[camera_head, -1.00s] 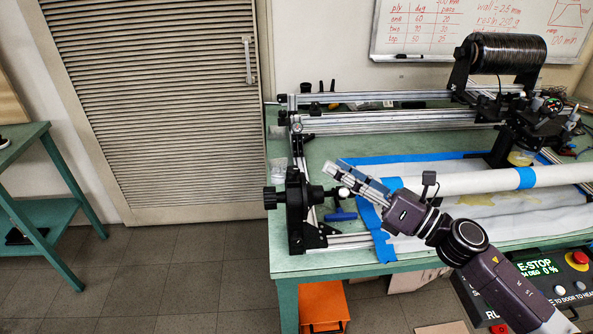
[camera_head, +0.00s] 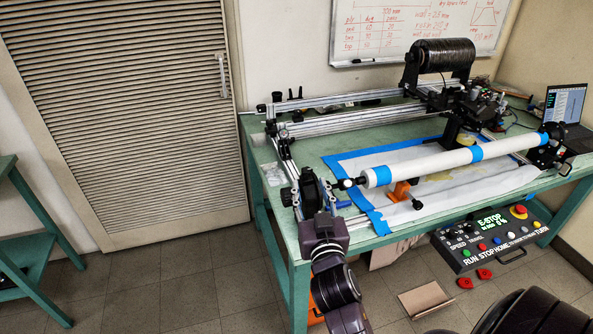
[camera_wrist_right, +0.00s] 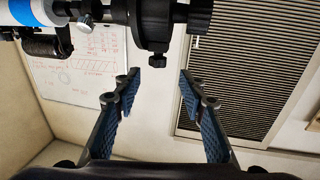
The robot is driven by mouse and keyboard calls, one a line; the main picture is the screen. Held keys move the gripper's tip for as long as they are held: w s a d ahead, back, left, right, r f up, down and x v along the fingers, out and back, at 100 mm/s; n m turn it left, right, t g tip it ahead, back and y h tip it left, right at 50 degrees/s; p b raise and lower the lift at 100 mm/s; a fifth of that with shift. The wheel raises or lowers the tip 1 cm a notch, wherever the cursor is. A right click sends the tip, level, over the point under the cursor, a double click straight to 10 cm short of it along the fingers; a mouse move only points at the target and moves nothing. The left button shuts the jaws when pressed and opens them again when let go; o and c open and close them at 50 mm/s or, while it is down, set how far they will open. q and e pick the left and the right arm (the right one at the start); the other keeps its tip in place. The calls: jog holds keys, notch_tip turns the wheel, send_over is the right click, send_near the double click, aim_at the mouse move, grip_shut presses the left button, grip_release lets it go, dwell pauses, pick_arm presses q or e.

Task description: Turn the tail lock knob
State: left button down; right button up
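The black tailstock (camera_head: 309,192) stands at the near left end of the winding frame. In the right wrist view its round body (camera_wrist_right: 154,22) is at the top. A small black knob (camera_wrist_right: 157,61) hangs below that body, and a ribbed black knob (camera_wrist_right: 200,17) is to its right. I cannot tell for sure which is the lock knob. My right gripper (camera_wrist_right: 158,92) is open and empty, its fingers pointing at the tailstock, apart from it, with the small knob roughly in line with the gap. My left gripper is not in view.
A white tube (camera_head: 430,163) with blue bands extends right from the tailstock. An orange support (camera_head: 401,191) stands beneath it. A black spool (camera_head: 442,57) sits behind. The floor left of the table is clear.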

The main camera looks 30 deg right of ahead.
aim_at(308, 174)
jog(key=p+x, duration=0.1)
jog(key=x, duration=0.5)
jog(key=shift+w+d+p, duration=0.2)
jog(key=shift+d+p, duration=0.05)
jog(key=shift+p, duration=0.1)
jog(key=shift+w+d+f, duration=0.1)
jog(key=shift+w+d, duration=0.2)
jog(key=shift+w, duration=0.3)
jog(key=shift+c, duration=0.2)
grip_shut()
